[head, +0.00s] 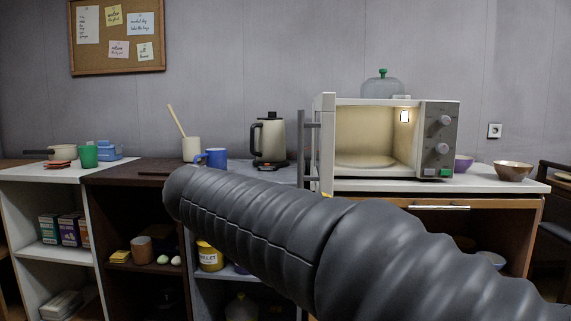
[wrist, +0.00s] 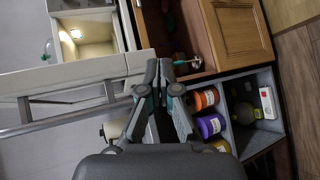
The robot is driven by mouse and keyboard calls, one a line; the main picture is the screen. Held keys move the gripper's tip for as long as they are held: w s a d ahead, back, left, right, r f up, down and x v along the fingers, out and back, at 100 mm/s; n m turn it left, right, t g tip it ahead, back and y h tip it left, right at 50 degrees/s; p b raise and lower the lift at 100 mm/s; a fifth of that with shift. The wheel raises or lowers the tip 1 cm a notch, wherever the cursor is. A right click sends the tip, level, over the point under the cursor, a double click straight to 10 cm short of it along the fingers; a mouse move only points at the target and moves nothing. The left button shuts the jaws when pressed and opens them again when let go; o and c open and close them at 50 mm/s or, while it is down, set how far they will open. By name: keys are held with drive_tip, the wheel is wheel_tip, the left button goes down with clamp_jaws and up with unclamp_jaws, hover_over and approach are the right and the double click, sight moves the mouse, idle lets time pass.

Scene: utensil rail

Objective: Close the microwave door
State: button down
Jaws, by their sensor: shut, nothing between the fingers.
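The white microwave (head: 440,140) stands on the right-hand counter, its lit cavity showing. Its door (head: 325,144) is swung open to the left, seen nearly edge-on, with a grey bar handle (head: 308,148) on its outer side. The wrist view is turned sideways; there the door (wrist: 75,72) and handle (wrist: 60,119) lie to the left of my gripper (wrist: 162,68). The gripper is shut and empty, its tips close to the door's lower edge; I cannot tell whether they touch. In the head view my arm crosses the foreground and the gripper is hidden.
A kettle (head: 270,138) and blue mug (head: 216,158) stand on the counter left of the door. A glass dome (head: 382,86) sits on the microwave, bowls (head: 513,171) to its right. Below, open shelves hold jars (wrist: 210,125), beside a wooden cabinet front (wrist: 240,35).

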drive_tip(key=s+a+r+t+h, duration=0.15)
drive_tip(key=a+r, duration=0.25)
drive_tip(key=a, duration=0.4)
drive_tip(key=w+a+r+t+h, duration=0.1)
drive_tip(key=a+r+t, duration=0.1)
drive_tip(key=a+r, duration=0.35)
drive_tip(key=s+d+f+x, duration=0.1)
drive_tip(key=x, duration=1)
drive_tip(key=shift+s+d, duration=0.15)
drive_tip(key=shift+s, duration=0.05)
drive_tip(key=shift+d+f+b, duration=0.1)
drive_tip(key=shift+b, duration=0.2)
